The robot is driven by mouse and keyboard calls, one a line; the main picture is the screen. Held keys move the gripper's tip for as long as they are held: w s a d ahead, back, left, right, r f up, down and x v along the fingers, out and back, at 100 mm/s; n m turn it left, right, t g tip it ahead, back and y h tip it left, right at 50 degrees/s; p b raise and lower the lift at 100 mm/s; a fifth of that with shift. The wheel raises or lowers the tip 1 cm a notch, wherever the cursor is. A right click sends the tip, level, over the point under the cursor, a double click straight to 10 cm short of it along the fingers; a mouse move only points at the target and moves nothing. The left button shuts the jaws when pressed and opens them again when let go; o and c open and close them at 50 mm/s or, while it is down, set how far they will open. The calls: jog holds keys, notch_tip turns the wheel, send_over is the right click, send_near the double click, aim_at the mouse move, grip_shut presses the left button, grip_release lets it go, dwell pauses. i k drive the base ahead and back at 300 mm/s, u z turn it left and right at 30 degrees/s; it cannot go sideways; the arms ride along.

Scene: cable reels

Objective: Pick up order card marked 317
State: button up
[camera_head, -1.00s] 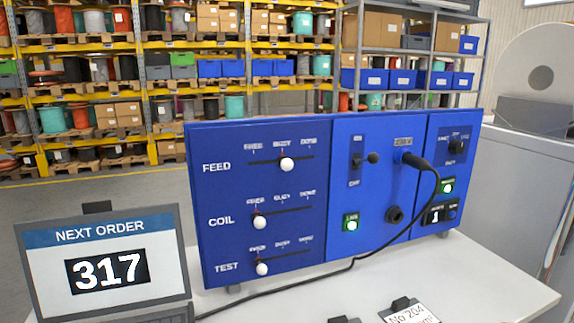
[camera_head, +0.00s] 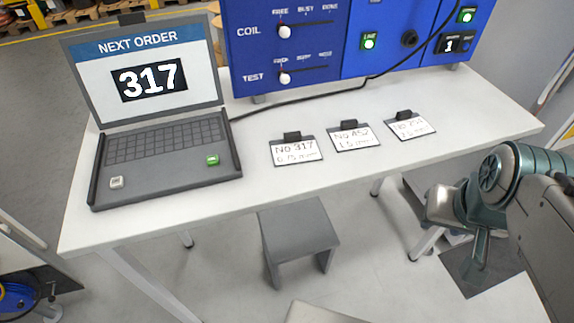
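The order card marked No 317 (camera_head: 296,151) lies on the white table, right of the laptop. It is a white card with a dark clip block at its top edge, and it is the leftmost of three cards. The card marked No 452 (camera_head: 353,138) lies to its right. A third card (camera_head: 410,126) lies farther right, and its number is hard to read. The laptop (camera_head: 160,105) shows "NEXT ORDER 317". My arm is at the right, beyond the table's front edge and well away from the cards. My gripper (camera_head: 478,266) seems to point down there; its fingers are unclear.
The blue control panel (camera_head: 300,55) stands at the back of the table (camera_head: 330,185), with a black cable (camera_head: 300,105) running behind the cards to the laptop. A grey stool (camera_head: 298,228) stands under the front edge. The tabletop in front of the cards is clear.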

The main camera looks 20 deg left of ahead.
aim_at(295, 148)
jog(key=u, duration=0.5)
jog(key=i, duration=0.25)
jog(key=u, duration=0.7)
